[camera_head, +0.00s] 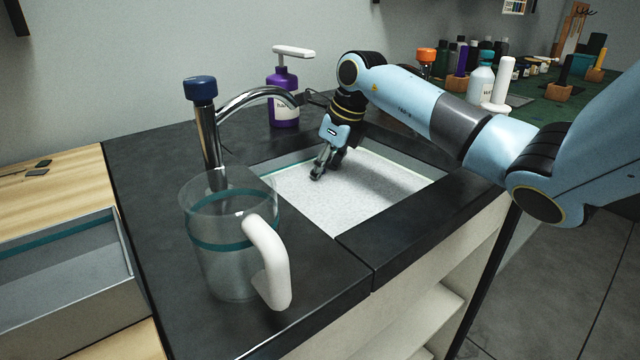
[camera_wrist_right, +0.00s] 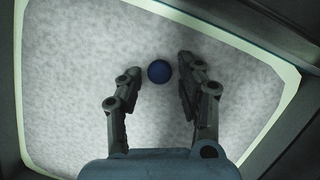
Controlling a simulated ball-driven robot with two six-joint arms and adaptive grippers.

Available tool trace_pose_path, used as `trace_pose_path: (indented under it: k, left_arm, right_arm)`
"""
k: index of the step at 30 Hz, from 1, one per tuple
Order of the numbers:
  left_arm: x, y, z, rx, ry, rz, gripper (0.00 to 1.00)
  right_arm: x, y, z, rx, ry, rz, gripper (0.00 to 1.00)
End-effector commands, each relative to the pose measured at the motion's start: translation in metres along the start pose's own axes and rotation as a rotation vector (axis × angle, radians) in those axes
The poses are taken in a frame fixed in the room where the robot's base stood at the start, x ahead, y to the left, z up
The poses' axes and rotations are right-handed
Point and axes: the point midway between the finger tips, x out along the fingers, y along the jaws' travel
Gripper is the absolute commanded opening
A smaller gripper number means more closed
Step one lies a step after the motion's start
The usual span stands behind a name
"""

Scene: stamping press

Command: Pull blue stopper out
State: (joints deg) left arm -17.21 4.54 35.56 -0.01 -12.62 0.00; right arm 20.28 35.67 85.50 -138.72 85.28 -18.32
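The blue stopper (camera_wrist_right: 159,72) shows as a round blue knob in the sink, in the right wrist view. It lies between and slightly beyond the tips of my right gripper (camera_wrist_right: 147,88), which is open with a finger on each side and nothing between them. In the head view my right gripper (camera_head: 317,172) points down into the sink, and the stopper is hidden there. The sink (camera_head: 375,185) has a pale speckled surface inside. My left gripper is not in view.
A clear pitcher (camera_head: 225,260) with a white handle stands on the dark counter at the front left. A chrome faucet (camera_head: 207,140) with a blue cap rises behind it. A purple soap bottle (camera_head: 284,100) stands behind the sink. The sink rim surrounds my right gripper.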

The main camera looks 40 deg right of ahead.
Motion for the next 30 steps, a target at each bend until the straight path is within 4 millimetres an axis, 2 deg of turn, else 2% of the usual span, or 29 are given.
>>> trace_pose_path:
  k: [1,7,26,30]
  left_arm:
    - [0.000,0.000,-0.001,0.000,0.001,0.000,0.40]
    - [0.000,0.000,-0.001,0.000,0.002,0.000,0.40]
    - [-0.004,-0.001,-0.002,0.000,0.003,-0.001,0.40]
    - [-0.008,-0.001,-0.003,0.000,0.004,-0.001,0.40]
  right_arm:
    - [0.000,0.000,0.000,0.000,0.000,0.000,0.26]
    - [0.000,0.000,0.000,0.000,0.000,0.000,0.00]
    - [-0.006,0.000,0.002,0.000,0.000,0.000,0.00]
    - [-0.013,0.000,0.005,0.000,-0.001,0.000,0.00]
